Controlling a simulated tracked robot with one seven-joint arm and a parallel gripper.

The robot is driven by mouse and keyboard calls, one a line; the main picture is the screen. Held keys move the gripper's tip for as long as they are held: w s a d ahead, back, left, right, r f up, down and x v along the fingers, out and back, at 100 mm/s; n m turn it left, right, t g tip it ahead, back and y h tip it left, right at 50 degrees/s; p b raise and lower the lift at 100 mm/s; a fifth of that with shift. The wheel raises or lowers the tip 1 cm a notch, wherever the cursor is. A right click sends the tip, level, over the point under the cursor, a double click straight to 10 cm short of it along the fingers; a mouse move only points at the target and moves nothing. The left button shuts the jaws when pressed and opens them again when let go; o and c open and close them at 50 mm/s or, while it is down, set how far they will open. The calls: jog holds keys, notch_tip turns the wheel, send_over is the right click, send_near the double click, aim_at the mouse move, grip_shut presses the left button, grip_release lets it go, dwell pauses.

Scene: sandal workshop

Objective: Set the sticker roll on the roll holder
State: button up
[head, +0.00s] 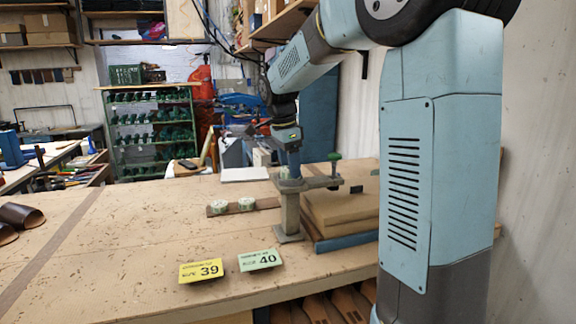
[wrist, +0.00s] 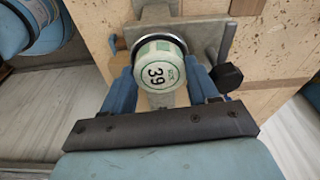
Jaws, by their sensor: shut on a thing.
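My gripper (head: 293,163) points down over a grey metal stand (head: 290,216), which looks like the roll holder, at the right of the workbench. In the wrist view my gripper (wrist: 166,80) has its blue fingers shut on a pale green sticker roll (wrist: 159,72) marked 39. The roll's face is towards the camera. Grey metal of the stand (wrist: 203,33) shows behind the roll. The roll hides the spot under it, so I cannot tell whether it touches the stand. In the head view the held roll is not clearly seen.
Two more small rolls (head: 219,208) (head: 247,204) sit on a brown strip left of the stand. A yellow card marked 39 (head: 201,270) and a green card marked 40 (head: 260,260) lie in front. Stacked brown boards (head: 345,208) lie close right. The bench's left middle is clear.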

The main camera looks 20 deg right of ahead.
aim_at(285, 170)
jog(key=shift+f, duration=0.4)
dwell(0.7)
jog(key=o, duration=0.8)
jog(key=r, duration=0.3)
jog(key=a+r, duration=0.1)
jog(key=r, duration=0.7)
jog(key=shift+a, duration=0.3)
jog(key=shift+s, duration=0.1)
jog(key=s+f+n+t, duration=0.1)
jog(key=s+f+n, duration=0.2)
jog(key=s, duration=0.6)
jog(key=s+d+f+n+t+y, duration=0.1)
jog(key=s+f+n+t, duration=0.1)
jog(key=s+n, duration=0.6)
jog(key=s+f+n+t, duration=0.2)
jog(key=s+f+n, duration=0.3)
jog(key=s, duration=0.6)
jog(key=shift+d+n+y, duration=0.2)
jog(key=shift+n+y, duration=0.1)
jog(key=shift+n, duration=0.2)
